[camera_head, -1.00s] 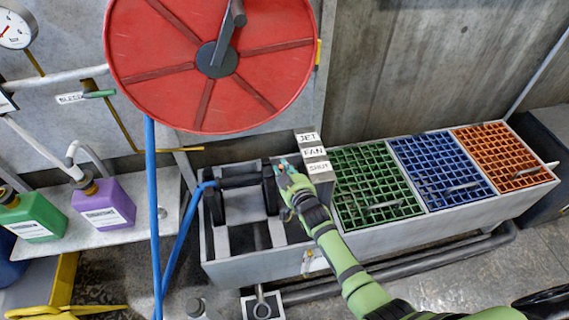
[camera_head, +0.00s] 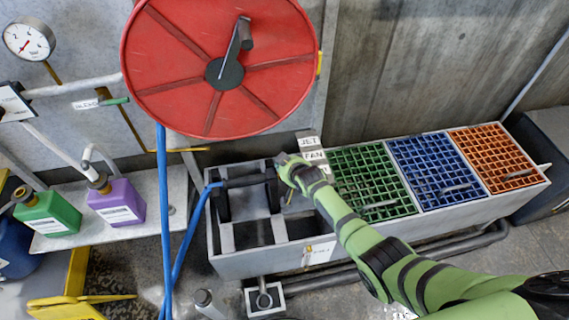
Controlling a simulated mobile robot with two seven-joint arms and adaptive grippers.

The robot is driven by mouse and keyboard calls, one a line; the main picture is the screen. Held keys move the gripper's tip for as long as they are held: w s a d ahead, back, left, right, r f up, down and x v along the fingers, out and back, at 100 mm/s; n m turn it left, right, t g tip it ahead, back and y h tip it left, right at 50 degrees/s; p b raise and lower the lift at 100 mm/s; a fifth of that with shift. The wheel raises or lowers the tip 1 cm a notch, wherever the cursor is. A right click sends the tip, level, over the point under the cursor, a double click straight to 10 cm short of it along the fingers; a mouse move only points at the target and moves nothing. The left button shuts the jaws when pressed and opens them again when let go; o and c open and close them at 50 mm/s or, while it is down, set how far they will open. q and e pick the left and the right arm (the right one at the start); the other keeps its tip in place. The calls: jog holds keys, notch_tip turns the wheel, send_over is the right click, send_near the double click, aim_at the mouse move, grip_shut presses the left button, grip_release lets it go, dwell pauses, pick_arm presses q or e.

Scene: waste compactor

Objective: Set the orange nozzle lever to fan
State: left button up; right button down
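The black nozzle (camera_head: 247,181) lies across the grey trough, with the blue hose (camera_head: 190,232) joined at its left end. A label plate beside it reads JET (camera_head: 309,141) and FAN (camera_head: 314,155); the label below FAN is mostly covered by my arm. My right gripper (camera_head: 281,160) is at the nozzle's right end, just left of the FAN label. Its fingers are small and partly hidden, so I cannot tell whether they are open or touching anything. The orange lever is not visible; my gripper may hide it. My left gripper is not in view.
A big red hose reel (camera_head: 270,95) hangs above the trough. Green (camera_head: 365,180), blue (camera_head: 430,165) and orange (camera_head: 495,150) grates lie to the right, partly under my arm. Green (camera_head: 48,212) and purple (camera_head: 120,207) bottles stand on a shelf at left.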

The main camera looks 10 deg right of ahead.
jog(key=c, duration=1.1)
grip_release()
jog(key=shift+w, duration=0.1)
jog(key=shift+v, duration=6.05)
